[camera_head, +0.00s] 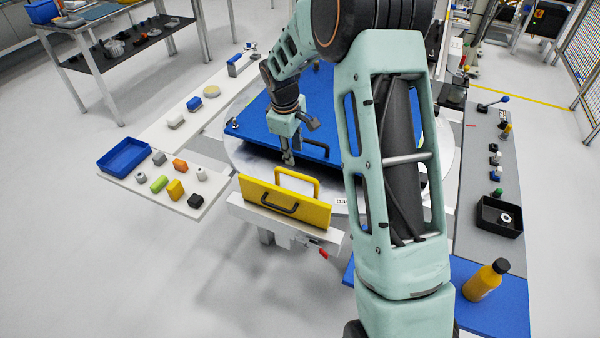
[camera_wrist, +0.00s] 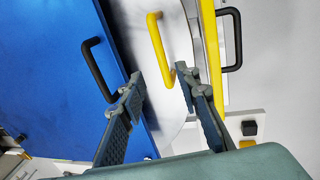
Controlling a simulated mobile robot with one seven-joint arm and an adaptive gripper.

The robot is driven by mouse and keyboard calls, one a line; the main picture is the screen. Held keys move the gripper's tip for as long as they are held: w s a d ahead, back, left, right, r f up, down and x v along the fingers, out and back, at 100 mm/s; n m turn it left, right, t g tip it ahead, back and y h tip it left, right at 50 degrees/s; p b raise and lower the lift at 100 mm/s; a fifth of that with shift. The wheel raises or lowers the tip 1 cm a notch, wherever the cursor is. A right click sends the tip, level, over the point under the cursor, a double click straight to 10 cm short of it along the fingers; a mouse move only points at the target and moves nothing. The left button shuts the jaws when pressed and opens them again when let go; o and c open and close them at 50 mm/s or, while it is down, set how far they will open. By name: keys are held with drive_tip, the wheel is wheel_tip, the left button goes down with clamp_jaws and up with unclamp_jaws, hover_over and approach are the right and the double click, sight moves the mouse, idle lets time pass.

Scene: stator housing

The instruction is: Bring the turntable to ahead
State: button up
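The turntable is a round whitish disc (camera_head: 238,150) under a blue panel (camera_head: 262,118) with a black handle (camera_head: 312,148). A yellow arched handle (camera_head: 298,172) stands at the disc's near edge; in the wrist view the yellow handle (camera_wrist: 156,38) rises from the pale disc (camera_wrist: 185,45), beside the blue panel (camera_wrist: 50,70). Contact cannot be told. My arm hides the disc's right part.
A yellow plate (camera_head: 262,192) with a black handle (camera_head: 280,203) stands in front of the disc. A left shelf (camera_head: 150,200) bears a blue tray (camera_head: 124,157) and several small parts. A grey right bench (camera_head: 480,140) bears a black bin (camera_head: 500,216); a bottle (camera_head: 487,280) stands nearer.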

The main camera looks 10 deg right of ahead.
sight(297, 174)
drive_tip(key=f, duration=0.3)
drive_tip(key=w+f+p, duration=0.1)
drive_tip(key=f, duration=0.3)
drive_tip(key=d+f, duration=0.1)
drive_tip(key=f, duration=0.2)
drive_tip(key=shift+w+f, duration=0.3)
drive_tip(key=shift+w, duration=0.1)
drive_tip(key=shift+c, duration=0.5)
clamp_jaws()
